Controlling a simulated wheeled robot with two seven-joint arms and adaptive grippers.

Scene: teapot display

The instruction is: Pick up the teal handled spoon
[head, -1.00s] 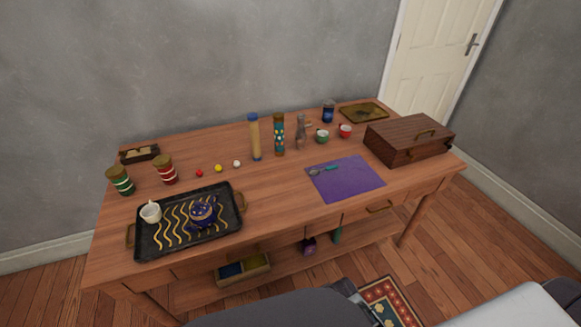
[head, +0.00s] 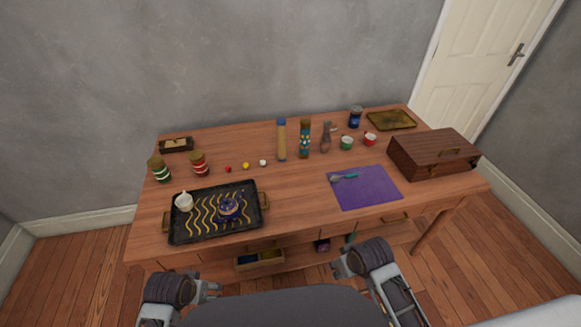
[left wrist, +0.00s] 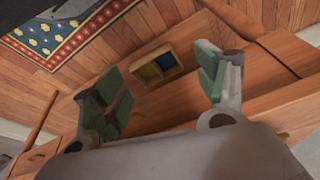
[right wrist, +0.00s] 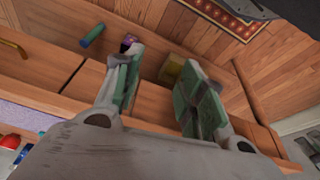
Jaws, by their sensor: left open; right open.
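The teal handled spoon (head: 344,177) lies on the upper left part of the purple mat (head: 368,196), its handle to the right and its bowl to the left. My left gripper (head: 212,289) is open and empty, low in front of the table; its spread fingers show in the left wrist view (left wrist: 165,85). My right gripper (head: 342,264) is open and empty in front of the table, nearer the mat but below and apart from the spoon; its fingers show in the right wrist view (right wrist: 155,90). The spoon is not visible in either wrist view.
A black tray (head: 182,234) with a blue teapot (head: 229,207) and white cup (head: 184,202) stands at the left. A wooden box (head: 432,153) stands right of the mat. Bottles, small cups and jars line the back. The table between tray and mat is clear. An open-topped box (head: 258,261) sits below.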

